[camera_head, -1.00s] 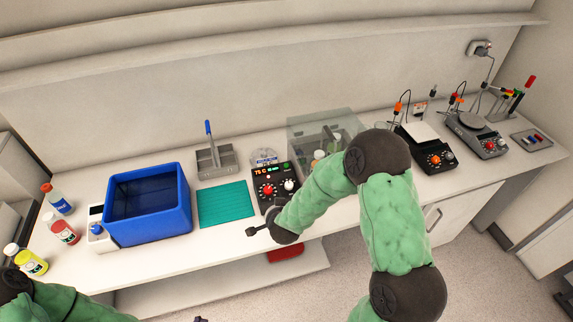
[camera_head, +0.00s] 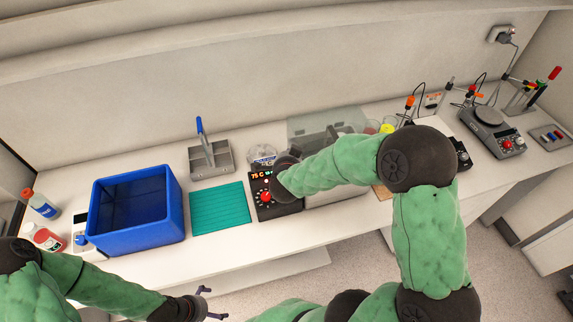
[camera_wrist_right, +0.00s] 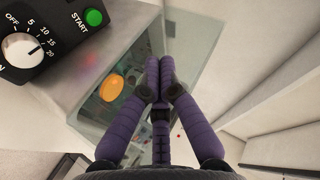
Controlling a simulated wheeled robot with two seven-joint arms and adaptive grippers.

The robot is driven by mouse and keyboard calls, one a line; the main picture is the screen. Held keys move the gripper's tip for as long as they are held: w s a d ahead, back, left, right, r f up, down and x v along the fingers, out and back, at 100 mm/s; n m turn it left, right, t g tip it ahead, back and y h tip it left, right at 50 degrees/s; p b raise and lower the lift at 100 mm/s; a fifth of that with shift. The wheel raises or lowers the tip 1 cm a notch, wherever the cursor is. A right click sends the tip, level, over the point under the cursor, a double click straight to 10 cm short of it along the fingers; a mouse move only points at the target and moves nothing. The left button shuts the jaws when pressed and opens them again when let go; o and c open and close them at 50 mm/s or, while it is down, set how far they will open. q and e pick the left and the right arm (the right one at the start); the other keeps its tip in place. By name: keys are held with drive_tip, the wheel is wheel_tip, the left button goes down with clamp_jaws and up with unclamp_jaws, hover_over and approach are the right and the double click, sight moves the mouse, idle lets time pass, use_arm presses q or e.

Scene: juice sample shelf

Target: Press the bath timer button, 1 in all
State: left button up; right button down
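The black bath control box (camera_head: 262,210) shows a lit "75 C" display and a red knob in the head view; my right wrist covers its right part. In the right wrist view, the green START button (camera_wrist_right: 93,17) sits at the upper left beside the white timer dial (camera_wrist_right: 22,48). My right gripper (camera_wrist_right: 160,66) is shut and empty, its purple fingertips together, to the right of and apart from the button in the picture. Its fingers are hidden in the head view. My left gripper (camera_head: 210,303) is open and empty at the bottom of the head view.
The clear-walled bath (camera_head: 325,122) stands right of the control box; an orange cap (camera_wrist_right: 111,88) shows inside it. A teal mat (camera_head: 220,210), blue bin (camera_head: 140,240) and grey caddy (camera_head: 211,166) are to the left. Lab instruments (camera_head: 490,130) stand at the right.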

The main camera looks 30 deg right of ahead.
drive_tip(key=shift+f, duration=0.15)
drive_tip(key=f+b, duration=0.2)
drive_tip(key=w+f+b, duration=0.1)
drive_tip(key=f+b, duration=0.2)
drive_tip(key=w+f+b, duration=0.1)
drive_tip(key=f+b, duration=0.1)
drive_tip(key=f, duration=0.1)
drive_tip(key=shift+w+d+f, duration=0.15)
drive_tip(key=shift+d, duration=0.15)
drive_tip(key=shift+f+b, duration=0.1)
drive_tip(key=shift+b, duration=0.25)
idle(1.1)
drive_tip(key=shift+w+f, duration=0.1)
drive_tip(key=shift+f, duration=0.2)
drive_tip(key=shift+f+b, duration=0.4)
drive_tip(key=shift+b, duration=0.15)
idle(0.6)
drive_tip(key=shift+r, duration=0.1)
drive_tip(key=shift+r+p, duration=0.75)
drive_tip(key=shift+r, duration=0.1)
drive_tip(key=shift+s+a+r+p, duration=0.1)
drive_tip(key=shift+s+r+p, duration=0.15)
drive_tip(key=shift+r+p, duration=0.5)
drive_tip(key=shift+s+a+r+p, duration=0.1)
drive_tip(key=shift+s+r+p, duration=0.2)
drive_tip(key=shift+r+p, duration=0.45)
drive_tip(key=shift+s+r+p, duration=0.25)
drive_tip(key=shift+r+p, duration=0.4)
drive_tip(key=shift+r, duration=0.2)
